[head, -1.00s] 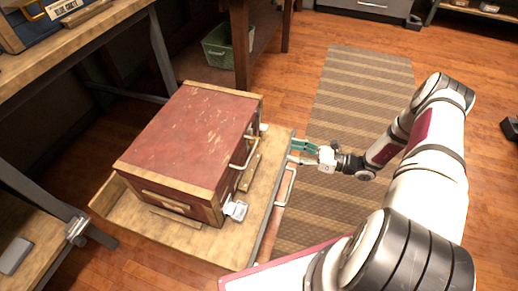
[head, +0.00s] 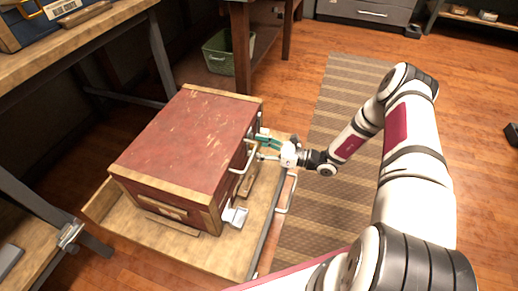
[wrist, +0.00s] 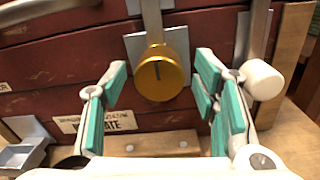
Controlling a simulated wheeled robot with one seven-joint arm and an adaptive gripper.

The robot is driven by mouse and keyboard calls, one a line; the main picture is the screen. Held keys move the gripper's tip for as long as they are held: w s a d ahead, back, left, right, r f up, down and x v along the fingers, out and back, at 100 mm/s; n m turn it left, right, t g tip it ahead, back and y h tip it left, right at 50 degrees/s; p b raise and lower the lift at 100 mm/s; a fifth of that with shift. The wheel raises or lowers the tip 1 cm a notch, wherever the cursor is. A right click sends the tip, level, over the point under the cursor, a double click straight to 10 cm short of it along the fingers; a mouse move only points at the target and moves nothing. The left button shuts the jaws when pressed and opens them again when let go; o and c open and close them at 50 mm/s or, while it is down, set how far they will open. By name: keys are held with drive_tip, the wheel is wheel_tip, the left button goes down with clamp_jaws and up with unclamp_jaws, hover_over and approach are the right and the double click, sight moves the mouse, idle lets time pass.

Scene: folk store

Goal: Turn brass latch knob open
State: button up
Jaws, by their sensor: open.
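The brass latch knob (wrist: 160,72) is a round gold knob with a dark slot mark that looks near upright. It sits on a grey plate on the front of a red wooden chest (head: 190,140). In the wrist view it lies between and just beyond the tips of my gripper (wrist: 162,85). The gripper's green-padded fingers are open, one on each side of the knob, and I see no clear contact. In the head view my gripper (head: 268,148) is at the chest's right side, and the knob is hidden there.
The chest stands on a wooden platform (head: 235,262) with a metal handle (head: 286,192) at its right edge. A white roller knob (wrist: 263,80) is close right of my fingers. A metal bracket (wrist: 22,158) is at lower left. A striped rug (head: 330,150) covers the floor.

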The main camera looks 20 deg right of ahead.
drive_tip(key=c, duration=1.2)
drive_tip(key=shift+o, duration=0.2)
drive_tip(key=shift+m, duration=0.4)
drive_tip(key=m+p, duration=0.1)
drive_tip(key=m, duration=0.3)
drive_tip(key=m+p, duration=0.1)
drive_tip(key=m, duration=0.3)
drive_tip(key=shift+a+m, duration=0.1)
drive_tip(key=shift+m, duration=0.2)
drive_tip(key=m, duration=0.4)
drive_tip(key=shift+s+r, duration=0.1)
drive_tip(key=m, duration=0.4)
drive_tip(key=shift+m, duration=0.3)
